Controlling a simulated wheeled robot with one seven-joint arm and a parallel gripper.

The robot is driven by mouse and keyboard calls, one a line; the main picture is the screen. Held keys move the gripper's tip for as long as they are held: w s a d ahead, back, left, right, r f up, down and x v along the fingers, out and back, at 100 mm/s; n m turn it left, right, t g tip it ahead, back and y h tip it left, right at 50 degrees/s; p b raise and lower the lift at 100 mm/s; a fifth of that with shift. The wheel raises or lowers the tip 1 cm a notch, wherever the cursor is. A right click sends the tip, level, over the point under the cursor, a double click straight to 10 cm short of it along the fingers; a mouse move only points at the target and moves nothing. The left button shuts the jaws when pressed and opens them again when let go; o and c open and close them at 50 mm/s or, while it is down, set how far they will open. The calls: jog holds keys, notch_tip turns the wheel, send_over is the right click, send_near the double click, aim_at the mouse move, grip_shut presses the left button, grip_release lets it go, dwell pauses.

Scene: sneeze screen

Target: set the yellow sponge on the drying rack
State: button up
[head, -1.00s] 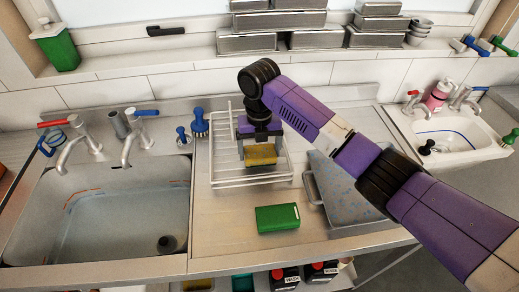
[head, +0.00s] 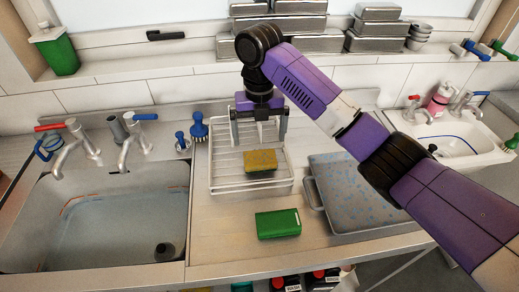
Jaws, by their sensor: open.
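The yellow sponge (head: 261,161) lies on the white wire drying rack (head: 252,188), inside its rails. My gripper (head: 260,140) is above the rack, fingers pointing down and spread apart. It is open and empty, just above and behind the sponge, with a gap visible between them. The back of the rack is partly hidden by my gripper.
A green block (head: 278,223) lies on the counter in front of the rack. A grey tray (head: 372,222) stands to the right. A sink (head: 100,225) with taps is at left. Blue brushes (head: 199,127) stand left of the rack. Metal containers (head: 280,46) line the sill.

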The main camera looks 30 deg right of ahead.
notch_tip(320, 180, up, 4)
jog(key=shift+f, duration=0.15)
dwell(0.6)
